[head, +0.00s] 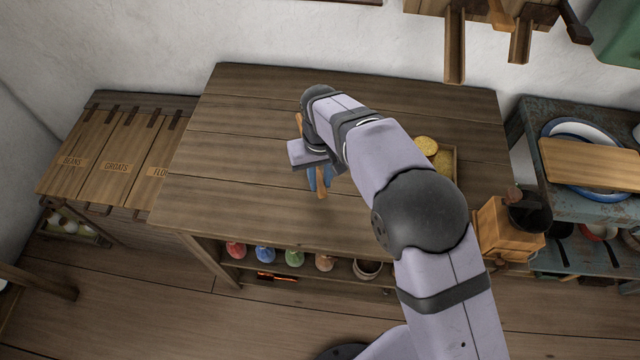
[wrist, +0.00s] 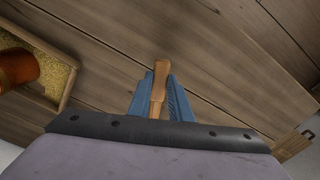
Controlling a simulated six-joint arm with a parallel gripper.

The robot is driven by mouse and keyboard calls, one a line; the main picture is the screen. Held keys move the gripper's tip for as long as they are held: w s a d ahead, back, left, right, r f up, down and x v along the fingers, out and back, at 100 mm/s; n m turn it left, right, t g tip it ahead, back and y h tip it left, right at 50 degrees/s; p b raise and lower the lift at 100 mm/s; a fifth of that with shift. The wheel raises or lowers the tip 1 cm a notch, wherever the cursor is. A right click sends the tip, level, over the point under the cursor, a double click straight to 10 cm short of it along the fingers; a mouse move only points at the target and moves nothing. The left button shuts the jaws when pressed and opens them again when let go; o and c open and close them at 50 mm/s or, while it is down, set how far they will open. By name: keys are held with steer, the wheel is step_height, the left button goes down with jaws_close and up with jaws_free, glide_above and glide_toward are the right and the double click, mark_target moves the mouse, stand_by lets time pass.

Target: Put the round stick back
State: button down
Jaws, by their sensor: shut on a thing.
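The round stick (head: 322,186) is a light brown wooden stick, held by my gripper (head: 319,179) above the wooden table (head: 240,130). Its other end shows on the far side of my wrist in the head view. In the wrist view the stick (wrist: 159,80) stands between the two blue fingers of my gripper (wrist: 160,98), which are shut on it. My wrist and arm hide the stick's middle part. I cannot tell how high it is above the tabletop.
A wooden tray (head: 452,165) with yellow grainy contents sits at the table's right, partly behind my arm; it also shows in the wrist view (wrist: 62,88). Labelled bins (head: 115,150) stand left. A lower shelf holds several coloured items. The table's left half is clear.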

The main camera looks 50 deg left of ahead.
steer(key=shift+f+p, duration=0.55)
steer(key=shift+f, duration=1.3)
steer(key=shift+f, duration=0.15)
steer(key=c, duration=1.6)
jaws_free()
step_height(320, 180, up, 12)
steer(key=b, duration=0.3)
